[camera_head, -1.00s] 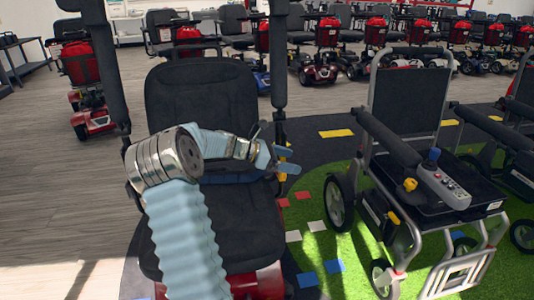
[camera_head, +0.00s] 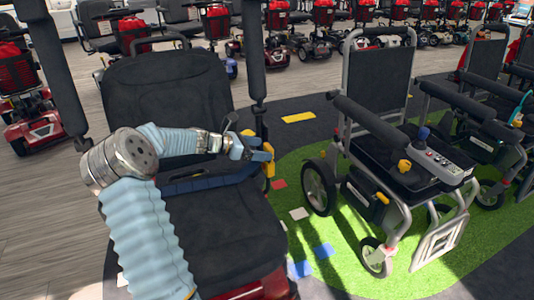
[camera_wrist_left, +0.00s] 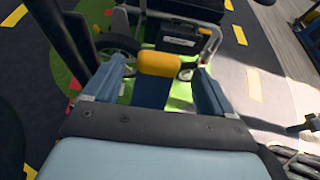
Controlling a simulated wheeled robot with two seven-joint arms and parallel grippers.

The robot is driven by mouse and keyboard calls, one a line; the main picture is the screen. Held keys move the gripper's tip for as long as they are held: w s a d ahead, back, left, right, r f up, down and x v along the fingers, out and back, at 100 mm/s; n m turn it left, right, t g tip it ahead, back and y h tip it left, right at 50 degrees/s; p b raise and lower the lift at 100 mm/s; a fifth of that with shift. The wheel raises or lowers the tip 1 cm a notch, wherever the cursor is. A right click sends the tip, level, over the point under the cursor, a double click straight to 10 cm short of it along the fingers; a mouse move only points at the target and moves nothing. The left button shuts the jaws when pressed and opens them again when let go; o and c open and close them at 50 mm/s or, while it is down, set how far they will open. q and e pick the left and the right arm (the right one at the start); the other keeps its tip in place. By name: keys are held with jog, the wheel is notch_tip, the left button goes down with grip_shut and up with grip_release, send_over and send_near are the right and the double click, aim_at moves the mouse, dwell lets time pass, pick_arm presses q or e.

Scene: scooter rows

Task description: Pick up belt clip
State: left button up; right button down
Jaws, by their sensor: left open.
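The belt clip (camera_wrist_left: 159,63) is a yellow piece on a dark blue stem. In the left wrist view it stands between the two blue fingers of my left gripper (camera_wrist_left: 158,84), with gaps showing on both sides. In the head view yellow parts of the clip (camera_head: 269,169) show at my left gripper (camera_head: 262,150), beside the right side of the black scooter seat (camera_head: 215,220). The gripper is open, and its fingers partly hide the clip. A blue belt (camera_head: 205,184) lies across the seat. My right gripper is not in view.
Upright black armrests (camera_head: 251,55) flank the seat, one close to my left gripper. A wheelchair-like seat (camera_head: 385,150) with a joystick box (camera_head: 440,160) stands to the right on green flooring (camera_head: 330,220). Several red scooters line the back.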

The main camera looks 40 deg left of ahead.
aim_at(265, 149)
pick_arm(q)
jog(key=x, duration=0.5)
jog(key=shift+w+f, duration=0.15)
jog(key=shift+w, duration=0.15)
jog(key=c, duration=1.1)
